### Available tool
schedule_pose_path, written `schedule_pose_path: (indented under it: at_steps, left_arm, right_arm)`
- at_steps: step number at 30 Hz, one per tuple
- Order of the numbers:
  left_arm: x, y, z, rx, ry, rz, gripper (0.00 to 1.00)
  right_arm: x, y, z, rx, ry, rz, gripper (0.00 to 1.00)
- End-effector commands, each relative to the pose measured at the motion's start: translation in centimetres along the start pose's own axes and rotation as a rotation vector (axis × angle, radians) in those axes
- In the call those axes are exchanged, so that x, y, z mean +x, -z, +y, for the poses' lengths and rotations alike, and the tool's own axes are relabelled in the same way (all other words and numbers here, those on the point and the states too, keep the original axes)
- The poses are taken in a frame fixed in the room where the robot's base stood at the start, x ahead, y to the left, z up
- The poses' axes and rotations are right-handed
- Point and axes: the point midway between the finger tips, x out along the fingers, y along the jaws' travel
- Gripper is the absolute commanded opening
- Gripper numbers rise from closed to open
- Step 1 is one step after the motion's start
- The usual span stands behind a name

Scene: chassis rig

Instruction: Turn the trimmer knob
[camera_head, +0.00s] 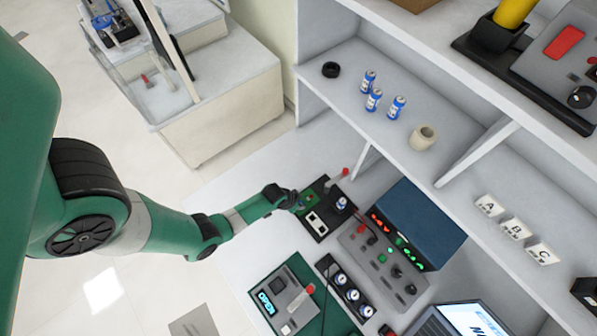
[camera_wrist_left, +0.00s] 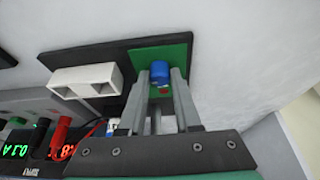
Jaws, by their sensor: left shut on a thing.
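The blue trimmer knob (camera_wrist_left: 160,70) stands on a small green board (camera_wrist_left: 187,54) in the left wrist view. My left gripper (camera_wrist_left: 160,80) is shut on the knob, with one finger on each side of it. A small red spot shows on the board just below the knob. In the head view my left gripper (camera_head: 291,199) reaches in from the left to the green board (camera_head: 306,203), which sits on a black base (camera_head: 318,232). The knob is too small to make out there. My right gripper is not in view.
A white block with two openings (camera_wrist_left: 86,80) sits beside the green board. A red-tipped lever (camera_head: 340,177), a grey instrument panel (camera_head: 372,263) and a blue box (camera_head: 420,222) stand to the right. A shelf with several blue cans (camera_head: 373,100) is above. The bench's left part is clear.

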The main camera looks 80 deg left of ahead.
Motion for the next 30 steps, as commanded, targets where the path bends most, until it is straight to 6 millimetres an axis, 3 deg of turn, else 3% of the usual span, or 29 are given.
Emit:
schedule_pose_path:
  at_steps: [9, 18, 19, 23, 24, 30]
  left_arm:
    - [-0.01, -0.01, 0.22, -0.166, 0.069, 0.0, 0.0]
    - [0.01, 0.01, 0.16, -0.183, 0.075, 0.002, 0.0]
    - [0.01, 0.01, 0.16, -0.183, 0.075, 0.002, 0.34]
    - [0.01, 0.0, 0.16, -0.182, 0.075, 0.002, 0.57]
    - [0.01, 0.0, 0.16, -0.182, 0.075, 0.002, 0.62]
    - [0.01, 0.0, 0.16, -0.181, 0.075, 0.002, 0.62]
  right_arm:
    - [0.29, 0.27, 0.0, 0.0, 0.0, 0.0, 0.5]
    - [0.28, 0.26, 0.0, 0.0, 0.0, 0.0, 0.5]
    - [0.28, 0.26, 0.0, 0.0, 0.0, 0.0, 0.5]
    - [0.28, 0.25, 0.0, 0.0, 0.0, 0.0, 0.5]
    - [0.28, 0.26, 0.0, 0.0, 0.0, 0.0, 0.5]
    - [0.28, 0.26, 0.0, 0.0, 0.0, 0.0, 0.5]
